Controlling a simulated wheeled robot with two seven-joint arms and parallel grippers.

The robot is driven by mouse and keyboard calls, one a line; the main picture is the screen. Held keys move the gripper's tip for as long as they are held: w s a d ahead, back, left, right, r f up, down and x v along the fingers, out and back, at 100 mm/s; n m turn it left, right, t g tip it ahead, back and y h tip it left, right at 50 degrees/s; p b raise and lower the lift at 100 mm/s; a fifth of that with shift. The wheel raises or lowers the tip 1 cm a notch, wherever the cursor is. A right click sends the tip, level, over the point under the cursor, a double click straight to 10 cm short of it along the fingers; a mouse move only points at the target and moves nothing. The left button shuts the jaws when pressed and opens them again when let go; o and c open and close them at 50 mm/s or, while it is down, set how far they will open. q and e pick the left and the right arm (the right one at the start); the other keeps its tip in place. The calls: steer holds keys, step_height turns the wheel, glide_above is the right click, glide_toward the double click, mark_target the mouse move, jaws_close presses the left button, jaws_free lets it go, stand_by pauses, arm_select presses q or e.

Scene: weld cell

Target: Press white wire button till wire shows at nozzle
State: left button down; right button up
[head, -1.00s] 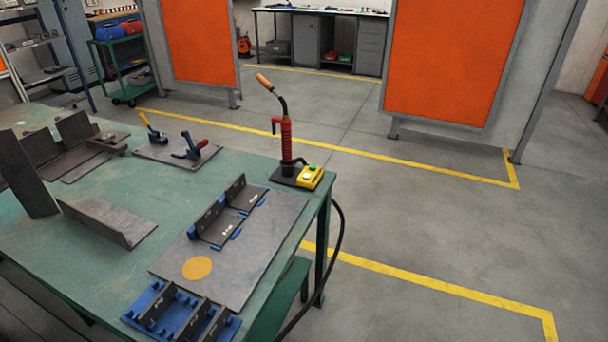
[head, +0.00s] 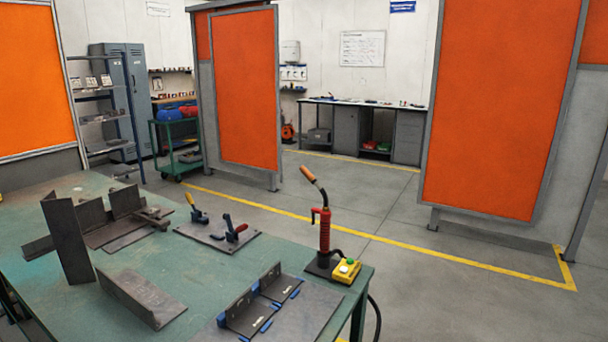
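The welding torch (head: 325,231) stands upright on a dark base at the table's right back corner, with a red ribbed body and a bent black neck. Its orange-tan nozzle (head: 308,173) points up and left; no wire can be made out at its tip at this size. Beside the torch foot is a yellow button box (head: 347,271). On it are a white button (head: 343,268) and a green button (head: 350,261). Neither of my grippers is in view.
The green table (head: 200,262) carries steel angle pieces (head: 142,297), a plate with toggle clamps (head: 217,236), and a plate with blue-clipped brackets (head: 254,314). A black cable hangs off the right edge. Orange screens (head: 488,110) stand behind; the floor right of the table is clear.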

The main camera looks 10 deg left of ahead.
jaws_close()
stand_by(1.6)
